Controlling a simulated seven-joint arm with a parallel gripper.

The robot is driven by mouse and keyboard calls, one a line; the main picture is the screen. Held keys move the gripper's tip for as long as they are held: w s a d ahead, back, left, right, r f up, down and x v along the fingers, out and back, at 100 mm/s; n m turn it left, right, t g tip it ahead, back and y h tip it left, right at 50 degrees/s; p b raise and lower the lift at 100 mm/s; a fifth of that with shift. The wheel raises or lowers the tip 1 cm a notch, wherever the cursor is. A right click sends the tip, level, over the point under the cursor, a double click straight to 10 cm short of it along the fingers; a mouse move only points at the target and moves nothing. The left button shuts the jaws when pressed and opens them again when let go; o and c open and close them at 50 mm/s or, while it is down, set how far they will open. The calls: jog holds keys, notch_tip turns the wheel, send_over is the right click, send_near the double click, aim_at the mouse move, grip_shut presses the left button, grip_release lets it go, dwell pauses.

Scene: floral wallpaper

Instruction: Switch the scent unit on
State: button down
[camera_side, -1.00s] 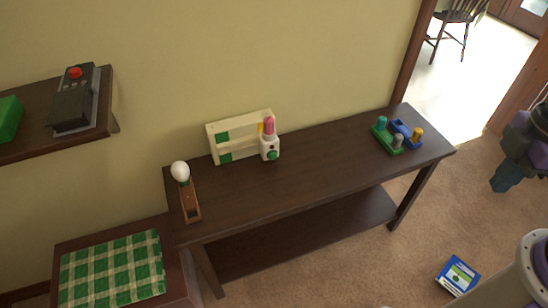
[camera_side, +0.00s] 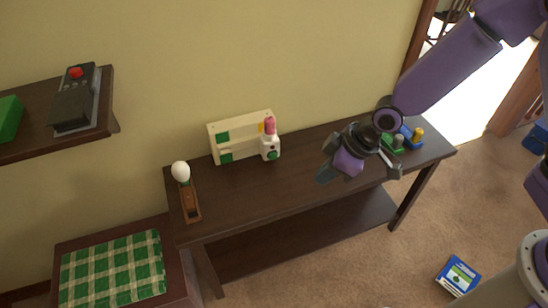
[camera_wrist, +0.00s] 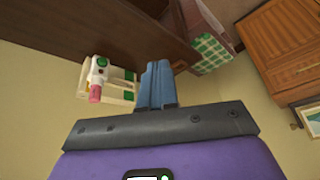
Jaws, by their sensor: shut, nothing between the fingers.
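The likely scent unit (camera_side: 271,150) is a small white device with a pink top and a round green button on its front. It stands on the dark table (camera_side: 300,180), at the front right of a cream rack (camera_side: 228,135) with green blocks. In the wrist view the unit (camera_wrist: 98,75) and the rack (camera_wrist: 122,90) appear left of my fingers. My gripper (camera_side: 322,177) is above the table, right of the unit and apart from it. Its blue-grey fingers (camera_wrist: 158,68) are shut and empty. I cannot tell whether the unit is on.
A green and blue peg set (camera_side: 412,135) is at the right end, partly behind my arm. A black box with a red button (camera_side: 73,103) sits on the wall shelf.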

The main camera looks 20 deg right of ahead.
aim_at(273, 157)
jog(key=w+f+t, duration=0.2)
jog(key=w+f, duration=0.2)
jog(key=f, duration=0.3)
jog(key=w+f+m+t, duration=0.1)
jog(key=w+f+t, duration=0.1)
jog(key=w+f, duration=0.2)
jog(key=w+a+f+m+t, duration=0.1)
jog(key=w+f, duration=0.4)
jog(key=f, duration=0.5)
jog(key=shift+w+f+t+h, duration=0.1)
jog(key=shift+f+t+h, duration=0.1)
jog(key=shift+t+h, duration=0.3)
jog(key=shift+m, duration=0.3)
jog(key=shift+w, duration=0.15)
jog(key=shift+w, duration=4.3)
jog(key=shift+w, duration=0.15)
jog(key=shift+w, duration=0.25)
